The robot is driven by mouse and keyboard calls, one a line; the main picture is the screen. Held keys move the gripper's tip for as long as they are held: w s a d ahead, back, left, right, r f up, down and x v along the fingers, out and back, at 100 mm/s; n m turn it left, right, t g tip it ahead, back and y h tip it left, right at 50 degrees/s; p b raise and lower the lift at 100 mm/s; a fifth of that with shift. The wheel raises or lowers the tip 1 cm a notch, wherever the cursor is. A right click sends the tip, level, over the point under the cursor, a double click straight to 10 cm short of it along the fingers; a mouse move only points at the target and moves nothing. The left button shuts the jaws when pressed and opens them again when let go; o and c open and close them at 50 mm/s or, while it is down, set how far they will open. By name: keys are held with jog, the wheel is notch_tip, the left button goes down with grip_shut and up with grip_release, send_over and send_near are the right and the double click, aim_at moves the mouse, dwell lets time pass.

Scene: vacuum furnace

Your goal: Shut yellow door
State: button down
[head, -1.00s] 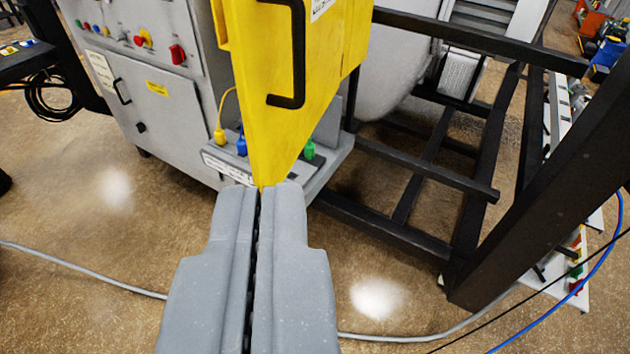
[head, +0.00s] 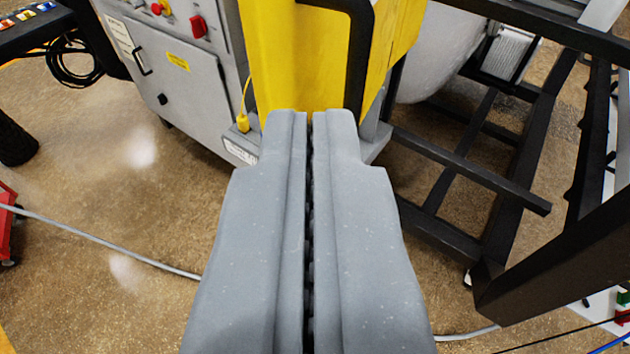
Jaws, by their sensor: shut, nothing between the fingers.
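The yellow door (head: 300,60) stands at the top centre of the head view, cut off by the top edge. A black handle (head: 357,55) is fixed on its right part. My gripper (head: 312,112) is shut and empty. Its grey fingers point at the door and overlap its lower part, hiding the door's bottom edge. I cannot tell whether the fingertips touch the door.
A grey control cabinet (head: 185,95) with knobs stands to the left. A black metal frame (head: 470,175) and a rounded grey vessel (head: 435,50) are at the right. A grey cable (head: 110,245) lies on the open brown floor.

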jog(key=shift+w+d+r, duration=0.1)
jog(key=shift+w+d, duration=0.1)
jog(key=shift+w, duration=0.05)
jog(key=w+d+f+m+g+y+p, duration=0.2)
jog(key=w+d+f+g+y+p, duration=0.15)
jog(key=f, duration=0.35)
jog(key=w+d+f+m+g+y+p, duration=0.1)
jog(key=w+d+f+g+y+p, duration=0.2)
jog(key=f, duration=0.4)
jog(key=w+d+f+m+g+y+p, duration=0.25)
jog(key=d+f+g+p, duration=0.2)
jog(key=f, duration=0.35)
jog(key=a+r+p+x, duration=0.1)
jog(key=p+x, duration=0.1)
jog(key=x, duration=1.1)
jog(key=shift+w+a+r+h+p, duration=0.15)
jog(key=shift+w+r+h+p, duration=0.15)
jog(key=shift+w+p, duration=0.1)
